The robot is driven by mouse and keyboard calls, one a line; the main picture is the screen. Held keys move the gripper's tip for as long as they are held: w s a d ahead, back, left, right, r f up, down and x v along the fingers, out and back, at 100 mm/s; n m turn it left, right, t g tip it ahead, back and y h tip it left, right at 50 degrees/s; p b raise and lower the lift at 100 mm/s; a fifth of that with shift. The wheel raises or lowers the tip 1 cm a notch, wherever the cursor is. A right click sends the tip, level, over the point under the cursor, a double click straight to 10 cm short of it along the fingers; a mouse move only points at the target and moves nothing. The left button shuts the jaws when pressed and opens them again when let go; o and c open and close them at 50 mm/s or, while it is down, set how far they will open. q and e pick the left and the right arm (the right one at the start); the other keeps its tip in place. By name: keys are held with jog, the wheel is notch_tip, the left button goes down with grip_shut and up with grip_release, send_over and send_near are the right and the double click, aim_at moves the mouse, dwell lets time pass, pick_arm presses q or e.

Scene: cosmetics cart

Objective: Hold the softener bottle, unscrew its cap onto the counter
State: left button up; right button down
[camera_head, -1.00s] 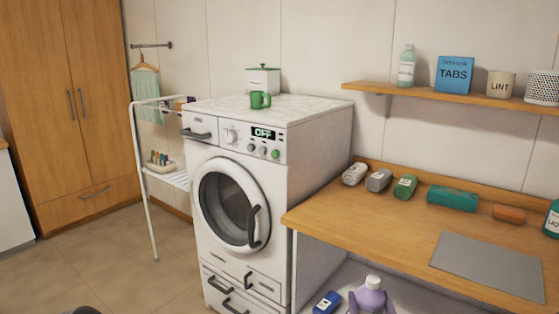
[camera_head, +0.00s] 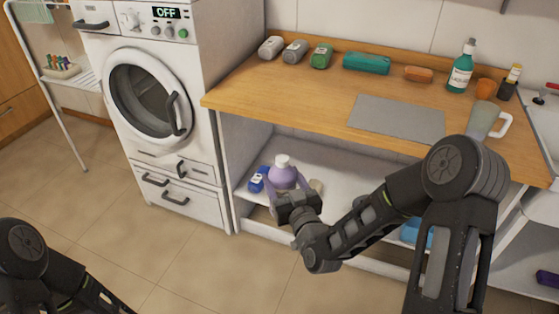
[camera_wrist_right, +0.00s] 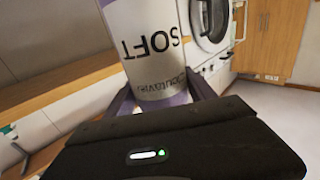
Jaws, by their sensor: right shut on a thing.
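The softener bottle (camera_head: 282,176) is purple with a white cap (camera_head: 282,160). It is upright at the lower shelf under the counter; I cannot tell whether its base touches the shelf. My right gripper (camera_head: 285,186) is shut on its body from the front. In the right wrist view the bottle (camera_wrist_right: 155,50) sits between the two fingers (camera_wrist_right: 160,96), with its SOFT label upside down in the picture. The cap is on the bottle. The wooden counter (camera_head: 268,86) is above the shelf. My left arm shows at the bottom left; its gripper is out of view.
A blue container (camera_head: 258,180) stands just left of the bottle. The counter holds a grey mat (camera_head: 398,117), several containers along the back and a green bottle (camera_head: 461,72). Its front left part is clear. A washing machine (camera_head: 150,90) stands to the left.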

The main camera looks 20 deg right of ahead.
jog(key=s+a+f+n+g+y, duration=0.2)
jog(key=s+a+f+n+y, duration=0.1)
jog(key=a, duration=0.4)
jog(key=s+a+f+n+g+y, duration=0.2)
jog(key=s+a+f+n+y, duration=0.1)
jog(key=s+a+y, duration=0.3)
jog(key=shift+s+a+n+y, duration=0.25)
jog(key=shift+a+n+y, duration=0.2)
jog(key=shift+n+y, duration=0.2)
pick_arm(q)
jog(key=shift+o, duration=0.5)
